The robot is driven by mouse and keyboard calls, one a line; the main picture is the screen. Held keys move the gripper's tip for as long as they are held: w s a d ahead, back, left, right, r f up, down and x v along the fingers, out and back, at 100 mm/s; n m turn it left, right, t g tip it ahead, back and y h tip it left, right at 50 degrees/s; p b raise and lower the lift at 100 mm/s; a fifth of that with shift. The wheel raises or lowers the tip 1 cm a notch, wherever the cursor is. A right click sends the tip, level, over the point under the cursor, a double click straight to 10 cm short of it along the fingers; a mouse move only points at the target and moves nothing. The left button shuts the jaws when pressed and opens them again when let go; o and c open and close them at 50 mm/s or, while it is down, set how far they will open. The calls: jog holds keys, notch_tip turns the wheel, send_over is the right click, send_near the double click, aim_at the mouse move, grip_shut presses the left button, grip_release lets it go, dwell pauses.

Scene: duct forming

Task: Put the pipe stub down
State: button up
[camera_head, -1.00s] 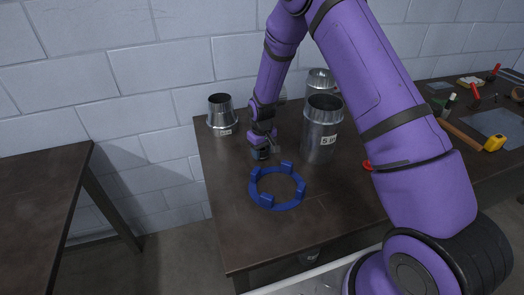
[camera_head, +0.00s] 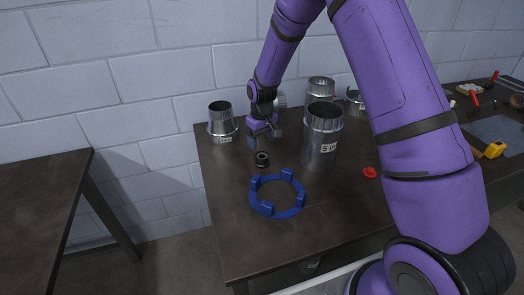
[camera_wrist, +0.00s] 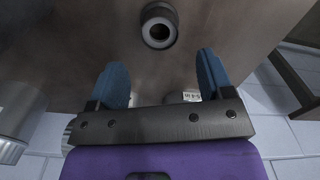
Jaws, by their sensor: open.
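The pipe stub (camera_head: 262,159) is a short dark ring-ended cylinder standing on the brown table, behind the blue ring. It also shows in the wrist view (camera_wrist: 158,27), beyond the fingertips, with its round opening facing the camera. My gripper (camera_head: 258,140) is just behind the stub and apart from it. In the wrist view my gripper (camera_wrist: 162,72) has its two blue fingers spread wide with nothing between them.
A blue four-lugged ring (camera_head: 277,206) lies in front of the stub. A tall metal duct (camera_head: 321,150) stands to the right, a tapered metal duct (camera_head: 221,122) to the left. A red cap (camera_head: 370,172) lies farther right. The table's front left is clear.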

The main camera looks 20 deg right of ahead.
jog(key=shift+r, duration=1.9)
notch_tip(320, 180, up, 13)
jog(key=t, duration=0.1)
send_over(262, 156)
jog(key=s+d, duration=0.2)
jog(key=s, duration=0.4)
jog(key=s+d+r+m+t, duration=0.2)
jog(key=s+r, duration=0.6)
jog(key=r, duration=0.2)
jog(key=s+d+r+t, duration=0.1)
jog(key=s+r, duration=0.2)
jog(key=s, duration=0.9)
jog(key=s+d+r+m+t, duration=0.1)
jog(key=s+r, duration=0.3)
jog(key=s, duration=0.7)
jog(key=shift+s+d+m, duration=0.3)
jog(key=shift+s+d, duration=0.05)
jog(key=shift+d, duration=0.1)
